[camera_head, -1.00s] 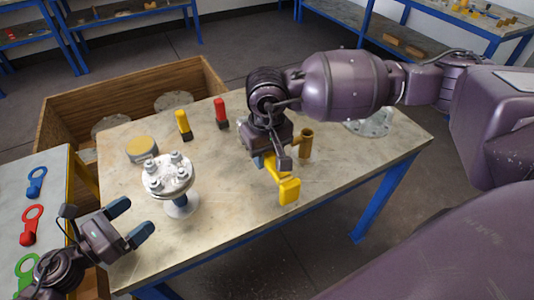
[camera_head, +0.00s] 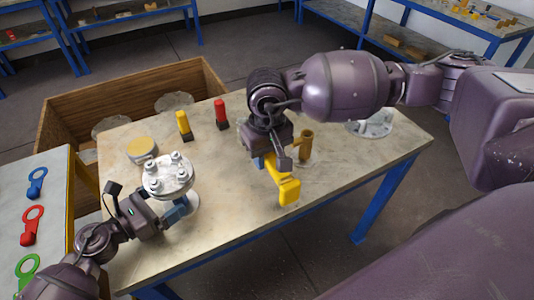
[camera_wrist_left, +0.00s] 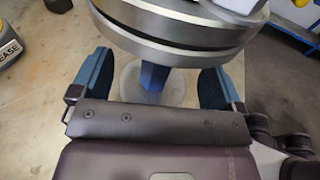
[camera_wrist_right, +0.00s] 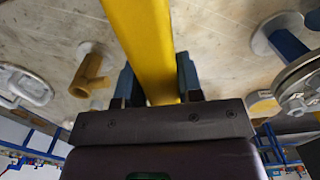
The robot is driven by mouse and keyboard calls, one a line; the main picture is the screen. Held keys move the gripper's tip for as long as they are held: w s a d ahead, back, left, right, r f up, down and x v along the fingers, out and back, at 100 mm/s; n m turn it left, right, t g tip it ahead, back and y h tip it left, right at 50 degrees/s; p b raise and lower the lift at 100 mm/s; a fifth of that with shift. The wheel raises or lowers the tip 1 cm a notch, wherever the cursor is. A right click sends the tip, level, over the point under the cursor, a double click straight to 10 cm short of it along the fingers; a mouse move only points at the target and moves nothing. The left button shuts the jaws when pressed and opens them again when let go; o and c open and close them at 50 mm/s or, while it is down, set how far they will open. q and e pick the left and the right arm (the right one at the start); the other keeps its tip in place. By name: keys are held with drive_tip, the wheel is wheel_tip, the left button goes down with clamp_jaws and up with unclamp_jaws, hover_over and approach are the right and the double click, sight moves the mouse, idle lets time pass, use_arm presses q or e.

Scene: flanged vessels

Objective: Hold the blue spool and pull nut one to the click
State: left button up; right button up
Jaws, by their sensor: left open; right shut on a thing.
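The blue spool is a flanged vessel with a pale round top flange (camera_head: 168,176) carrying several bolts with nuts; I cannot tell which is nut one. Its blue neck (camera_wrist_left: 155,77) shows in the left wrist view, below the metal flanges. My left gripper (camera_wrist_left: 155,88) is open, with one blue finger on each side of the neck and a visible gap at both sides. My right gripper (camera_wrist_right: 160,85) is shut on a yellow tool (camera_wrist_right: 143,40), which also shows in the head view (camera_head: 288,190), held to the right of the spool.
A brown-gold tube piece (camera_head: 306,142) stands behind the yellow tool. A red-topped (camera_head: 221,112) and a yellow-topped (camera_head: 184,124) item stand at the back, with a yellow-lidded tin (camera_head: 141,147) at left. Coloured ring-ended tools lie on the left table. The front right tabletop (camera_head: 345,175) is clear.

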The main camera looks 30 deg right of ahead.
use_arm(q)
drive_tip(key=shift+x, duration=1)
drive_tip(key=shift+c, duration=0.2)
drive_tip(key=c, duration=1.4)
drive_tip(key=shift+o, duration=0.2)
